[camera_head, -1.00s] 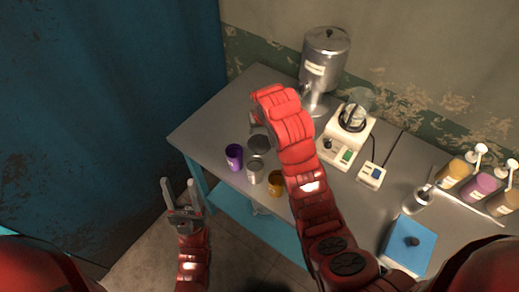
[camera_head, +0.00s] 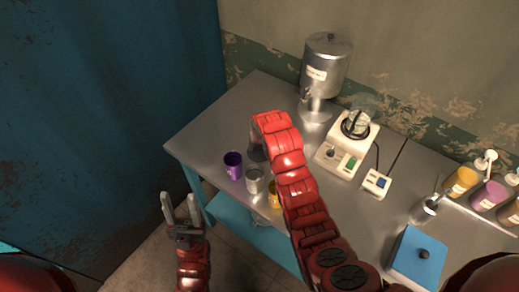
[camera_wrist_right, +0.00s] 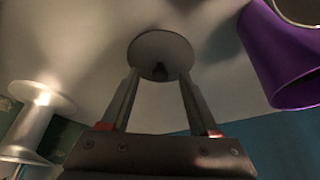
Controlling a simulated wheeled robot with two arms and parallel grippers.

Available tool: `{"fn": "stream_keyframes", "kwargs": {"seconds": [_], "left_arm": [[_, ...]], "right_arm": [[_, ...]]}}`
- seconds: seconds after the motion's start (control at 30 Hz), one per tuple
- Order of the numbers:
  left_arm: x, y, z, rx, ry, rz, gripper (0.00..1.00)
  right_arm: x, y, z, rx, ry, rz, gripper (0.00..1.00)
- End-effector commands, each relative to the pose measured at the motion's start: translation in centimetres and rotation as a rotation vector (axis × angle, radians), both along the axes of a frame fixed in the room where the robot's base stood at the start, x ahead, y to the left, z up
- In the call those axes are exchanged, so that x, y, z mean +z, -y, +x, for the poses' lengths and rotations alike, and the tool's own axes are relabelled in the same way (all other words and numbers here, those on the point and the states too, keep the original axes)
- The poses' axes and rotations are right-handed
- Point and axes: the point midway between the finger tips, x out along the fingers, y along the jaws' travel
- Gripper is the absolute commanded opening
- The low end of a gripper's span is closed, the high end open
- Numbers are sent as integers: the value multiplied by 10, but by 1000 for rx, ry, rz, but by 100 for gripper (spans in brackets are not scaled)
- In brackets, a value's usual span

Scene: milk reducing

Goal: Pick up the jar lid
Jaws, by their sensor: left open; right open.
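The jar lid (camera_wrist_right: 160,48) is a round grey disc with a small dark knob. In the right wrist view it lies flat on the grey table top. My right gripper (camera_wrist_right: 159,74) is open, with its fingertips on either side of the lid's knob. I cannot tell whether they touch the lid. In the head view my red right forearm hides most of the lid and the gripper. My left gripper (camera_head: 181,203) is open and empty, off the table's front left edge.
A purple mug (camera_head: 233,166), a metal cup (camera_head: 254,181) and a partly hidden yellow cup (camera_head: 274,195) stand near the front edge. A metal dispenser (camera_head: 325,70), a white stirrer (camera_head: 348,145), a blue box (camera_head: 417,256) and pump bottles (camera_head: 488,195) occupy the back and right.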

Motion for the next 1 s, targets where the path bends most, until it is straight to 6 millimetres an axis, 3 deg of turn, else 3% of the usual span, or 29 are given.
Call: {"fn": "stream_keyframes", "kwargs": {"seconds": [0.27,0.6,1.0], "left_arm": [[0,0,0,0,0,0,50],[0,0,0,0,0,0,50],[-1,0,0,0,0,0,50]], "right_arm": [[-3,0,1,0,1,0,62],[-3,0,1,0,1,0,0],[-2,0,1,0,1,0,0]]}}
